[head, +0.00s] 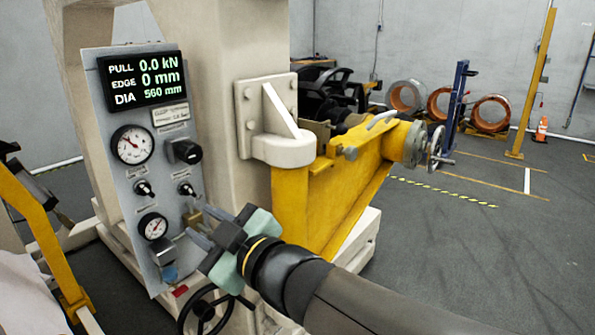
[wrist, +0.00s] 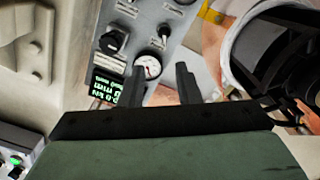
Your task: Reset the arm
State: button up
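My gripper (head: 199,226) is in front of the lower right part of the grey control panel (head: 108,192) in the head view. Its two fingers point left toward the panel, near a small brass-coloured fitting. In the wrist view the two dark fingers (wrist: 162,88) stand apart with a gap between them, and nothing is held. A round gauge (wrist: 147,67) shows between and behind the fingertips. I cannot tell whether the fingers touch the panel. My arm comes in from the lower right in the head view.
The panel carries a display (head: 146,78) reading 0.0 kN, 0 mm and 560 mm, with gauges and knobs. A black handwheel (head: 203,313) sits below my gripper. A yellow arm (head: 330,205) of the machine stands behind it. Open floor (head: 455,250) lies to the right.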

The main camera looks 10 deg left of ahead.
jog(key=w+d+f+m+t+h+p, duration=0.25)
jog(key=w+d+m+h+p, duration=0.45)
jog(key=d, duration=0.5)
jog(key=s+d+f+m+g+h+p, duration=0.1)
jog(key=d+f+m+g+h+p, duration=0.15)
jog(key=d+m+h, duration=0.65)
jog(key=s+d+f+m+g+y+p, duration=0.1)
jog(key=s+d+f+g+p, duration=0.2)
jog(key=s+d, duration=1)
jog(key=s+g+p, duration=0.3)
jog(key=g, duration=0.2)
jog(key=shift+m+g+p, duration=0.3)
jog(key=shift+g+p, duration=0.05)
jog(key=shift+g, duration=0.05)
